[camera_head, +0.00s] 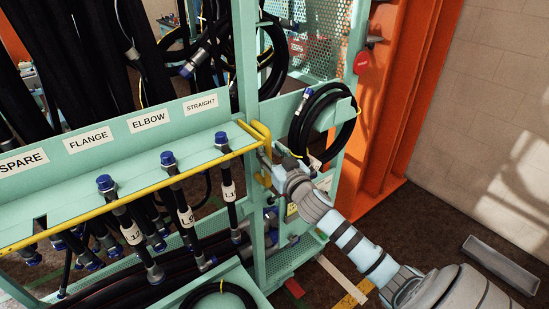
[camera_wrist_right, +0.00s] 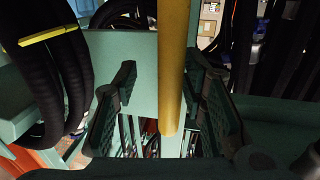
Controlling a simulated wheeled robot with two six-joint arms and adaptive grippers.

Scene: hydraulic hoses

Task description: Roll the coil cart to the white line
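The coil cart (camera_head: 248,60) is a mint-green frame hung with black hoses. It fills the left and middle of the head view. Its yellow handle bar (camera_head: 258,132) is at the right end of the labelled shelf. My right gripper (camera_head: 266,166) is at this handle, its fingers partly hidden in the head view. In the right wrist view the yellow bar (camera_wrist_right: 172,60) runs between the two spread fingers (camera_wrist_right: 162,92), with gaps visible beside it. A pale whitish strip (camera_head: 345,276) lies on the floor right of the cart. My left gripper is not in view.
An orange column (camera_head: 400,100) stands behind the cart's right side, before a pale block wall (camera_head: 490,120). A grey metal channel (camera_head: 500,264) lies on the floor at right. A yellow floor marking (camera_head: 352,297) and a red piece (camera_head: 294,288) lie near the pale strip.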

